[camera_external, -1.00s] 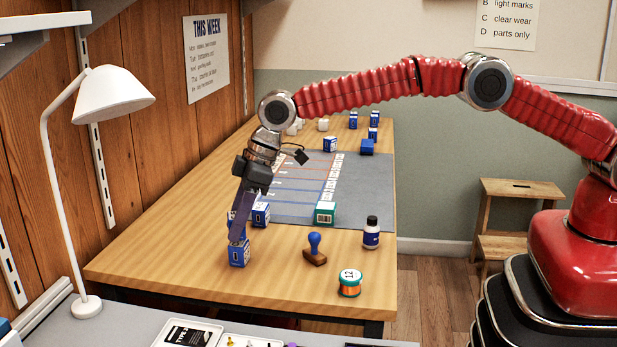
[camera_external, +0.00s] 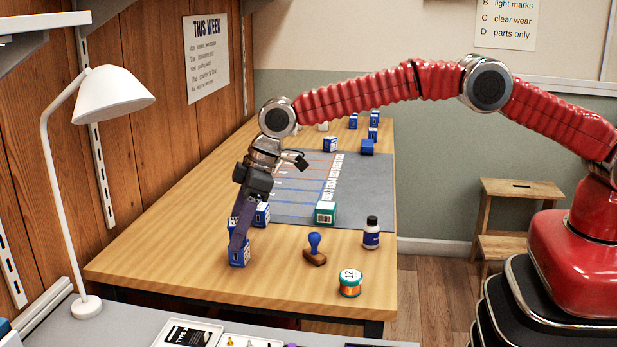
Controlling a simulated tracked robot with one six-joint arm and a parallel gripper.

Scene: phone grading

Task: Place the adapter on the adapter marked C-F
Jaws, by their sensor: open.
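My gripper (camera_external: 238,243) points down at the near left of the wooden table, with its jaws open. Its fingers are at a blue-and-white box (camera_external: 240,259) and overlap its upper part. Another blue-and-white box (camera_external: 262,213) stands just behind, at the near left corner of the grey mat, and a further one shows partly behind the fingers. More such boxes (camera_external: 330,144) stand at the far end of the table. Their marks are too small to read, so I cannot tell which is the adapter marked C-F.
A green box (camera_external: 325,212) stands on the near edge of the grey mat (camera_external: 360,205). A dark bottle (camera_external: 371,233), a blue-handled stamp (camera_external: 315,250) and a green-and-orange spool (camera_external: 349,284) stand on the near right. A white lamp (camera_external: 110,90) stands at left. The table's front left is clear.

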